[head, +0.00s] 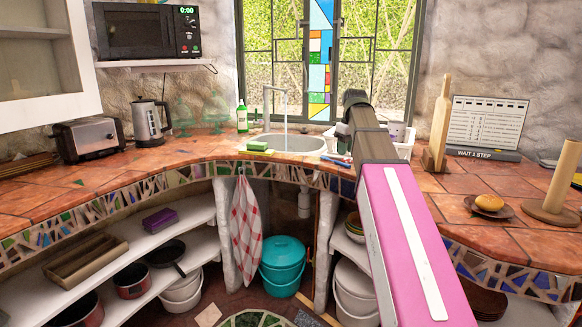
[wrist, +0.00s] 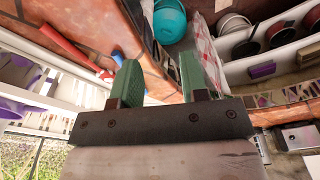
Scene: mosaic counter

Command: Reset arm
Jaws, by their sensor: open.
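My gripper (wrist: 158,75) shows in the wrist view with its two green fingers spread apart and nothing between them. The view is turned over, with the counter edge and terracotta tiles (wrist: 154,76) behind the fingers. In the head view my pink arm with a white stripe rises from the lower right toward the window. Its dark end is in front of the counter near the sink and dish rack. The fingers are not visible in the head view.
The sink (head: 290,144) has running water. The white dish rack (head: 404,148) is beside my arm. A cutting board stand (head: 440,125), a bun on a dish (head: 489,203) and a wooden holder (head: 560,185) are right. A turquoise bucket (head: 284,262) is below.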

